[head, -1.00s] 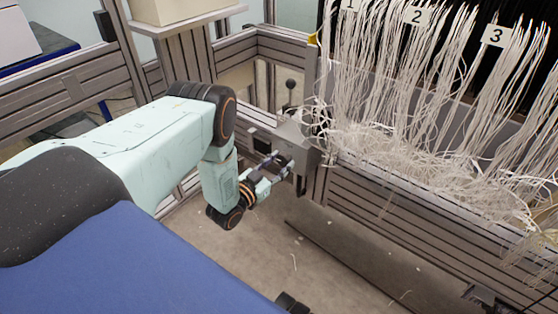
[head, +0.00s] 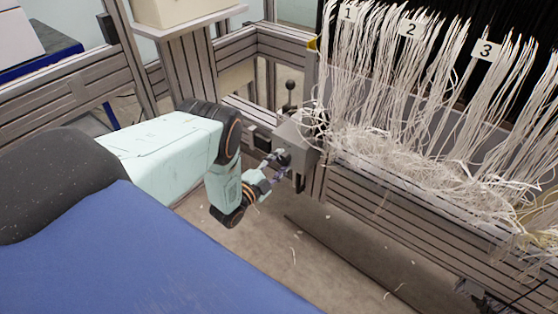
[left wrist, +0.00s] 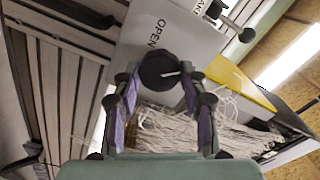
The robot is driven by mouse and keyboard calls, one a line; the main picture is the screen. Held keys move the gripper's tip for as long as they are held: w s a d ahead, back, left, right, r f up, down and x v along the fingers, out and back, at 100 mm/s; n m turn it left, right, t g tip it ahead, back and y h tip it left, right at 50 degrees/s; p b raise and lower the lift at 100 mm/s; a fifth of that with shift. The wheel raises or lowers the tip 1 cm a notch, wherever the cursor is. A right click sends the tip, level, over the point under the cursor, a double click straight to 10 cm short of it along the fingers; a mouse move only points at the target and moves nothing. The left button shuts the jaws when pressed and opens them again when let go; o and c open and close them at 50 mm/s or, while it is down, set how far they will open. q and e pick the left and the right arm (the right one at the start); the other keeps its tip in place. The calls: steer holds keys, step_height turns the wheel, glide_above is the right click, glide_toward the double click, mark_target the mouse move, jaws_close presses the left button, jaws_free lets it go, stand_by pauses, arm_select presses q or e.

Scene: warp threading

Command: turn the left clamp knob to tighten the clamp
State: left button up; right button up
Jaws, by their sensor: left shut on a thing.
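The left clamp is a grey metal box (head: 300,134) at the left end of the frame beam. Its round black knob (left wrist: 160,71) shows in the left wrist view, with a pale line on its face and the word OPEN beside it on the grey plate. My left gripper (left wrist: 158,88) has its purple-padded fingers on both sides of the knob and is shut on it. In the head view my left gripper (head: 275,165) reaches the clamp from the left; the knob is small and partly covered there. My right gripper is out of view.
White warp threads (head: 400,110) hang in bunches behind number signs 1, 2 and 3 and lie tangled along the beam (head: 400,190). A small black-knobbed lever (head: 290,88) stands behind the clamp. The floor (head: 310,250) in front is mostly clear, with thread scraps.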

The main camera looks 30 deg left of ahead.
arm_select(q)
steer(key=m+p, duration=0.1)
steer(key=m, duration=0.5)
steer(key=shift+p, duration=0.3)
steer(key=shift+m, duration=0.3)
steer(key=o, duration=1.2)
steer(key=shift+c, duration=0.2)
steer(key=s+a, duration=0.1)
steer(key=s, duration=1.1)
